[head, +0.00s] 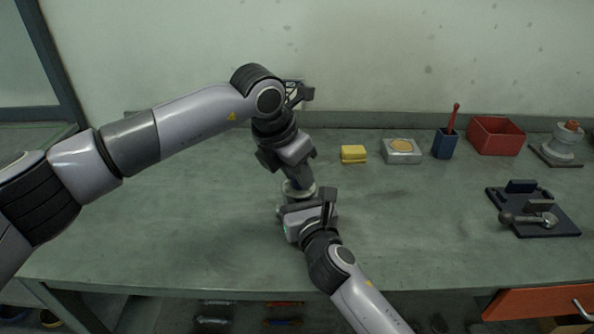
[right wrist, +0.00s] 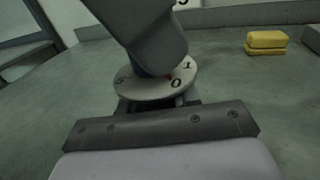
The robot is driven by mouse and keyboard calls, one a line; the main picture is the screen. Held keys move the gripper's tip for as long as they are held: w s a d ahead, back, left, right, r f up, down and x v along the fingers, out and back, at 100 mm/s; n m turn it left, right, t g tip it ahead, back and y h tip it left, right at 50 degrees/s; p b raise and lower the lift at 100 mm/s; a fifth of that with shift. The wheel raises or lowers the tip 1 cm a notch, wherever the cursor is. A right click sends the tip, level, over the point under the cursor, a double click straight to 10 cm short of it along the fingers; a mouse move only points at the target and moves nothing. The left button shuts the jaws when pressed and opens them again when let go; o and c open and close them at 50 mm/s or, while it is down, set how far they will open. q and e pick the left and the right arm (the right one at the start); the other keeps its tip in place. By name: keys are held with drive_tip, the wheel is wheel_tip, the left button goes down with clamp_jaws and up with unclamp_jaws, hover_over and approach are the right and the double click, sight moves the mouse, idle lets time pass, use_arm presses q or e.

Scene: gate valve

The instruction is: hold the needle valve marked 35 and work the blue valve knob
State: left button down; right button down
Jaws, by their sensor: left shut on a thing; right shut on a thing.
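The needle valve (head: 297,190) stands on the green bench, mostly hidden between my two grippers. In the right wrist view its round pale dial plate (right wrist: 155,90) shows dark digits, among them 1 and 0. A sliver of the blue knob (right wrist: 143,71) and a small red mark show above the plate. My left gripper (head: 296,184) comes down from above and is shut on the blue knob, covering most of it. My right gripper (head: 289,212) comes from the front and is shut on the valve below the dial. The marking 35 is not fully readable.
Behind to the right stand yellow sponges (head: 353,154), a grey box with a tan disc (head: 403,157), a blue cup (head: 443,145) with a red-handled tool and a red bin (head: 496,138). A dark tray (head: 565,224) holds metal parts. The bench's left side is clear.

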use_arm(q)
drive_tip(key=c, duration=0.8)
unclamp_jaws()
use_arm(e)
drive_tip(key=shift+d+f, duration=0.1)
use_arm(q)
drive_tip(key=v, duration=1.2)
drive_tip(key=shift+s, duration=0.1)
use_arm(e)
drive_tip(key=c, duration=0.7)
unclamp_jaws()
drive_tip(key=shift+c, duration=0.2)
